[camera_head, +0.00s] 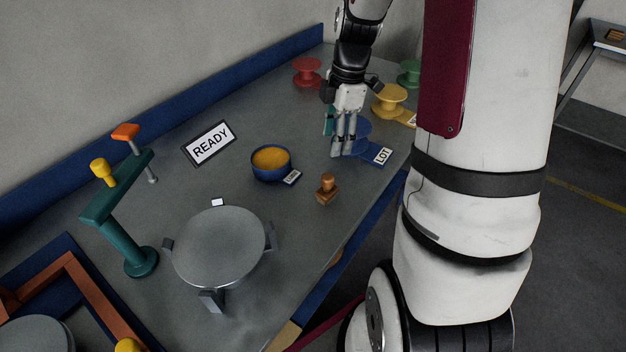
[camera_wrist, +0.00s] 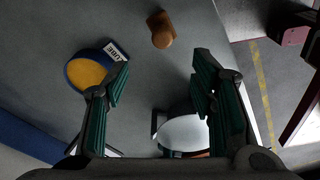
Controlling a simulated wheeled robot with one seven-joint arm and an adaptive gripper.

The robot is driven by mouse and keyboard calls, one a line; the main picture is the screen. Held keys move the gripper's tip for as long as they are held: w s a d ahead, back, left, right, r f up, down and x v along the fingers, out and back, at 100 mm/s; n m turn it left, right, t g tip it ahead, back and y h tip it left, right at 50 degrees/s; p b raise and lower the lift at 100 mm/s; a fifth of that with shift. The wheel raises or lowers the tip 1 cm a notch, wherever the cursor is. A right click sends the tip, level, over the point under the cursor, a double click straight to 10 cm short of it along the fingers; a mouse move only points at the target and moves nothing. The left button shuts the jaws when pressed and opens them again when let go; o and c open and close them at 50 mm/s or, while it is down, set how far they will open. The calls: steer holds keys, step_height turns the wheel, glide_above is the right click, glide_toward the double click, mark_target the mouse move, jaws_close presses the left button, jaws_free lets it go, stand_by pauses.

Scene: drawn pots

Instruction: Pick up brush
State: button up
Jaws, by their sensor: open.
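I cannot pick out a brush for certain in either view. A teal stand (camera_head: 120,205) at left holds an orange-topped tool (camera_head: 126,132) with a thin metal shaft and a yellow-topped piece (camera_head: 103,172); whether either is a brush I cannot tell. My gripper (camera_head: 343,152) is open over the far right part of the bench, well away from the stand, in front of a blue spool (camera_head: 364,132). In the wrist view the open jaws (camera_wrist: 160,68) have nothing between them but bench surface.
A blue bowl (camera_head: 270,175) with yellow contents, a wooden stamp (camera_head: 327,189) and a round grey plate (camera_head: 219,246) stand mid-bench. Red (camera_head: 307,72), yellow (camera_head: 389,99) and green (camera_head: 410,72) spools stand at the far end. A READY sign (camera_head: 209,143) is near the back ledge.

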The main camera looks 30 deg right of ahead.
mark_target(328, 177)
steer(key=f, duration=0.5)
steer(key=a+f, duration=0.1)
steer(key=f, duration=0.1)
steer(key=shift+w+f, duration=0.1)
steer(key=shift+f, duration=0.2)
steer(key=f, duration=0.2)
steer(key=f+p, duration=0.1)
steer(key=f, duration=0.1)
steer(key=shift+s+a, duration=0.15)
steer(key=shift+s, duration=0.05)
steer(key=shift+w+f, duration=0.1)
steer(key=shift+f, duration=0.55)
steer(key=shift+c, duration=0.5)
jaws_close()
